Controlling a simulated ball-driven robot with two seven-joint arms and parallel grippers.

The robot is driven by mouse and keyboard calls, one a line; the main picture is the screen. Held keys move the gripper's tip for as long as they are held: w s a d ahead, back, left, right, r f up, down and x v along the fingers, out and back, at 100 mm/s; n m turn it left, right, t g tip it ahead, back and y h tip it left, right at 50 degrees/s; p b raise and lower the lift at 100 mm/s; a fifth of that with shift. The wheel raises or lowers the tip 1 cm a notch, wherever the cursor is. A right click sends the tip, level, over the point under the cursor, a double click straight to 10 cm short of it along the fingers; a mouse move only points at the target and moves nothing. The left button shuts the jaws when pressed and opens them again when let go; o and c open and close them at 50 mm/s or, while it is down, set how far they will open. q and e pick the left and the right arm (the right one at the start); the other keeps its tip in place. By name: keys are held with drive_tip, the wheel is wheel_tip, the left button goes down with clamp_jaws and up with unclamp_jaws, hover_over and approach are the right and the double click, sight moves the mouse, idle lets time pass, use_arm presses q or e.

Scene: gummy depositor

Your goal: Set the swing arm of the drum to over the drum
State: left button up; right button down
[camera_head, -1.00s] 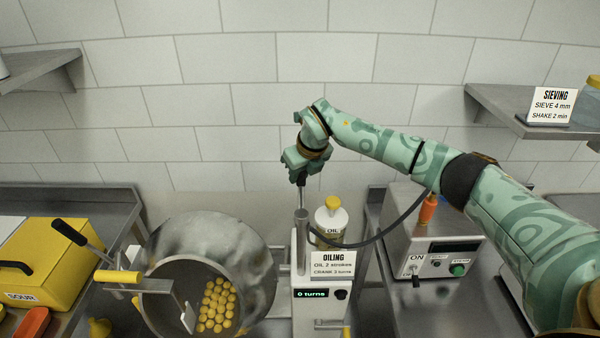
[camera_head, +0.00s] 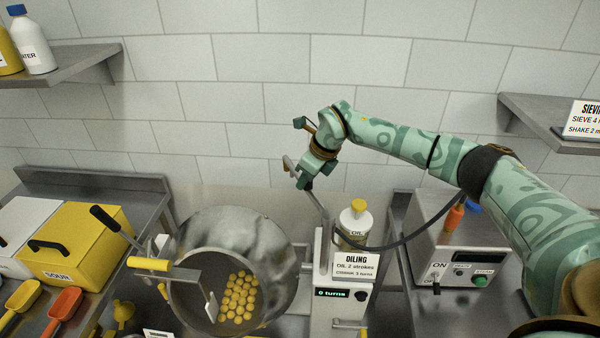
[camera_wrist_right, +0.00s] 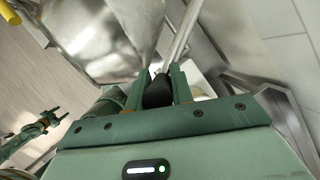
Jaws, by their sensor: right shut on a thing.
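The metal drum (camera_head: 277,262) stands tilted at the lower middle of the head view, its mouth facing me, with several yellow gummies (camera_head: 237,298) inside. Behind the oiling stand, the thin grey swing arm (camera_head: 317,204) rises from its post and leans left toward the drum's back edge. My right gripper (camera_head: 307,176) is shut on its upper end. In the right wrist view, the fingers (camera_wrist_right: 158,88) close around the black grip (camera_wrist_right: 157,94) of a grey rod, beside the drum (camera_wrist_right: 105,35). A green arm end, seemingly my left gripper (camera_wrist_right: 55,117), shows small there; its jaws are unclear.
The oiling stand (camera_head: 338,308) reads 0 turns, with an oil bottle (camera_head: 356,222) beside it. A dark hose (camera_head: 392,240) curves right of the bottle. A control box (camera_head: 425,235) stands right. Shelves (camera_head: 75,70) and (camera_head: 540,118) flank open wall space.

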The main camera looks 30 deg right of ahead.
drive_tip(key=s+a+n+g+y+p, duration=0.1)
drive_tip(key=s+a+n+g, duration=0.5)
drive_tip(key=n, duration=1.1)
drive_tip(key=shift+s+a+n+y, duration=0.3)
drive_tip(key=shift+s+a+y, duration=0.1)
drive_tip(key=shift+s+a, duration=2.25)
drive_tip(key=shift+w+a, duration=0.25)
drive_tip(key=c, duration=1.2)
unclamp_jaws()
drive_tip(key=shift+c, duration=0.2)
drive_tip(key=b+v, duration=0.1)
drive_tip(key=v, duration=1.5)
drive_tip(key=shift+r+b, duration=0.25)
drive_tip(key=shift+b, duration=0.15)
